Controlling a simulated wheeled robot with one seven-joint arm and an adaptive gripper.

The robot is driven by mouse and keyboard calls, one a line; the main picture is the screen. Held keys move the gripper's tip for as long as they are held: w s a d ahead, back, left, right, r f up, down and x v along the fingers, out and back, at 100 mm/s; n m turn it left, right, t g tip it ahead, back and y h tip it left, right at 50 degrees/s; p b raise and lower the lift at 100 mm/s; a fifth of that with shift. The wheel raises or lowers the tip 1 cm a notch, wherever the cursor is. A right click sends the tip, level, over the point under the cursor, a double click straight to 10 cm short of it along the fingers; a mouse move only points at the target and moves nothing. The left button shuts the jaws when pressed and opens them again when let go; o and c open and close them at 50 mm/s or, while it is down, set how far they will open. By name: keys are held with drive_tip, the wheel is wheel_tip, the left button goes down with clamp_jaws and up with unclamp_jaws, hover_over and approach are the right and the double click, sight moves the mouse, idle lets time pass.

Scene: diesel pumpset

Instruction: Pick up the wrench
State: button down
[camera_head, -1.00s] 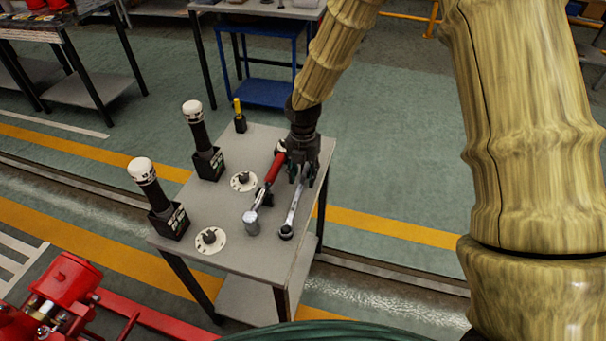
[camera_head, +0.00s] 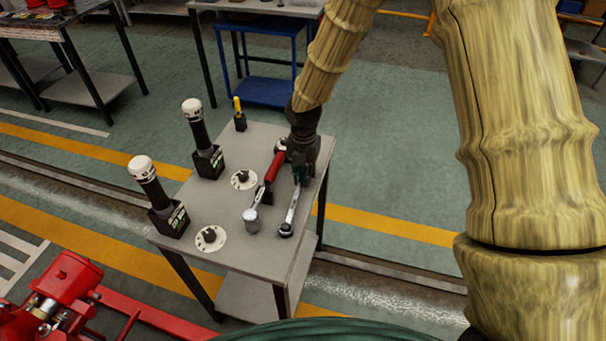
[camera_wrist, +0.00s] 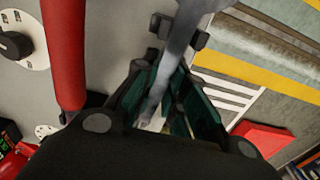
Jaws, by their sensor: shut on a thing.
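The wrench (camera_head: 293,207) is a silver tool near the right edge of the grey table (camera_head: 262,262), its dark round end toward the front. My gripper (camera_head: 302,178) is over its rear part, with the fingers pointing down. In the wrist view the wrench (camera_wrist: 178,55) runs between the two green-padded fingers of my gripper (camera_wrist: 175,98), which are shut on it. The far end of the wrench is hidden by my gripper in the head view. I cannot tell whether it is clear of its support.
A red-handled hammer (camera_head: 273,172) lies just left of the wrench; its handle (camera_wrist: 65,50) is close in the wrist view. Two white-capped black cylinders (camera_head: 152,188) (camera_head: 201,135) in holders, two round dials (camera_head: 210,238) (camera_head: 243,179) and a yellow-topped item (camera_head: 238,112) stand further left.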

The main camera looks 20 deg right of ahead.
sight(303, 173)
drive_tip(key=shift+r, duration=0.1)
drive_tip(key=shift+r, duration=0.6)
wheel_tip(303, 173, up, 2)
drive_tip(key=shift+b, duration=0.5)
drive_tip(key=s+a+b, duration=0.1)
drive_tip(key=s+a, duration=0.2)
drive_tip(key=s, duration=0.4)
drive_tip(key=s+a+r+b, duration=0.1)
drive_tip(key=s+a, duration=0.2)
drive_tip(key=s, duration=0.4)
drive_tip(key=shift+s+r+b, duration=0.3)
drive_tip(key=shift+s+b, duration=0.1)
wheel_tip(303, 173, up, 6)
drive_tip(key=p, duration=0.7)
drive_tip(key=shift+r, duration=0.25)
drive_tip(key=shift+a, duration=0.1)
